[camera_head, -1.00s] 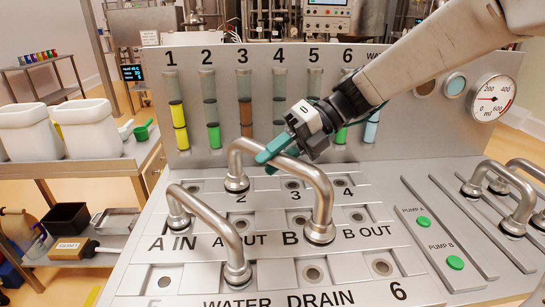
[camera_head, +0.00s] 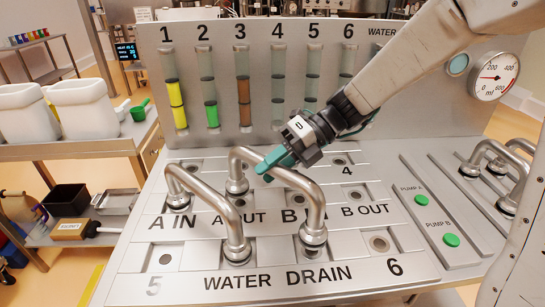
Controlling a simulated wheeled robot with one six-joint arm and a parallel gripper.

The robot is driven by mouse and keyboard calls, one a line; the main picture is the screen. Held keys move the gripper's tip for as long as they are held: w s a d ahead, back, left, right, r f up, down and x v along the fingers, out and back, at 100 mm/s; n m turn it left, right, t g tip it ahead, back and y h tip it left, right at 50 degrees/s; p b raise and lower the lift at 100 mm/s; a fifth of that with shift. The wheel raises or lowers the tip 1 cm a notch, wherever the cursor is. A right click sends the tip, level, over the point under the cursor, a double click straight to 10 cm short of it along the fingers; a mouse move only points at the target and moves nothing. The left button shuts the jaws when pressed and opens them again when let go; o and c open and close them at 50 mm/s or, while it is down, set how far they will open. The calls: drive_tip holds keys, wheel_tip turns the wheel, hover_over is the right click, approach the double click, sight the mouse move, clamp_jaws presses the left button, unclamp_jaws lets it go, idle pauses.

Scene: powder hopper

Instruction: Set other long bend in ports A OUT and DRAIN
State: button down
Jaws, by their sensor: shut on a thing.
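The long bend (camera_head: 288,178), a silver U-shaped pipe, is held in my gripper (camera_head: 270,166), whose green jaws are shut on its top span. Its far end (camera_head: 237,185) hangs just above port A OUT (camera_head: 240,203), whose dark hole shows below it. Its near end (camera_head: 313,238) is over port DRAIN (camera_head: 312,254), which it mostly covers; whether they touch I cannot tell. The bend is about upright. Another long bend (camera_head: 208,205) stands to the left, from port A IN to port WATER.
More bends (camera_head: 495,165) stand at the right edge. Pump buttons (camera_head: 451,240) lie right of the ports. A panel of numbered tubes (camera_head: 177,100) rises behind. White containers (camera_head: 85,110) stand on a side cart to the left. Port 6 (camera_head: 380,244) is open.

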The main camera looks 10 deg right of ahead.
drive_tip(key=shift+f, duration=1.9)
drive_tip(key=c, duration=1)
unclamp_jaws()
drive_tip(key=v, duration=0.7)
drive_tip(key=shift+w+d+r, duration=0.1)
drive_tip(key=shift+d+r, duration=0.05)
drive_tip(key=shift+d, duration=0.2)
